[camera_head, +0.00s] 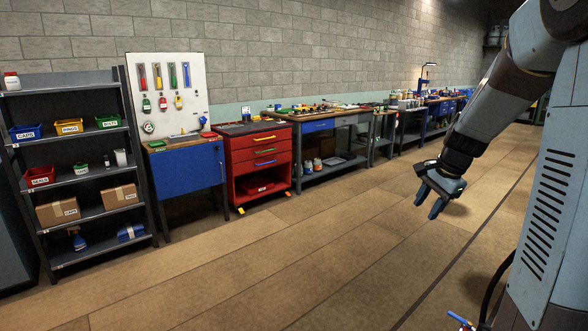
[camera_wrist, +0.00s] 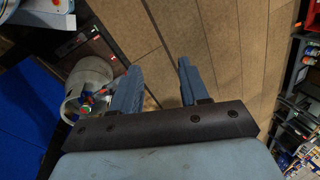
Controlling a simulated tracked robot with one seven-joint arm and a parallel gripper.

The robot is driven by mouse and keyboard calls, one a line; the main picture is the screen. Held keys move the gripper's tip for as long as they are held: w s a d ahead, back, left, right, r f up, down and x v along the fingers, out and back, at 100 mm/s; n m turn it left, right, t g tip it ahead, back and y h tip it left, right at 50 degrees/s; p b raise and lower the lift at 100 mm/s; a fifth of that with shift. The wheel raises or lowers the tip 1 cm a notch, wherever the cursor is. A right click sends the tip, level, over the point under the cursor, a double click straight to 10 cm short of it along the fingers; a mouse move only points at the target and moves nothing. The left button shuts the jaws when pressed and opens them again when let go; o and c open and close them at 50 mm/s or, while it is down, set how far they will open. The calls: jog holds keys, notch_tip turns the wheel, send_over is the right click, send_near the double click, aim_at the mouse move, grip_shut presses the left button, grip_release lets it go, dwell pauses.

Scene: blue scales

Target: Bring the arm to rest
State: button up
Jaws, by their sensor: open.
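My gripper (camera_head: 427,205) hangs at the end of my arm on the right of the head view, above the open brown floor. Its two blue-grey fingers point down and are apart, with nothing seen between them. In the wrist view my gripper (camera_wrist: 162,88) shows both fingers spread, with bare floor between and beyond them. My arm is bent, coming down from the upper right.
A shelf rack (camera_head: 88,155), a blue bench (camera_head: 186,170), a red tool cabinet (camera_head: 262,165) and a workbench (camera_head: 318,125) line the brick wall. The middle floor is free.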

jog(key=s+a+r+n+t, duration=0.1)
jog(key=s+a+r+n, duration=0.2)
jog(key=s, duration=0.5)
jog(key=s+a+r+n+h, duration=0.1)
jog(key=s+a+r+n, duration=0.2)
jog(key=s, duration=0.5)
jog(key=s+a+r+n+t, duration=0.1)
jog(key=s+a+r+n, duration=0.2)
jog(key=s+a+n, duration=0.2)
jog(key=s+n, duration=0.2)
jog(key=s, duration=0.1)
jog(key=shift+s+a+t+h, duration=0.2)
jog(key=shift+s+t+h, duration=0.1)
jog(key=shift+h, duration=0.1)
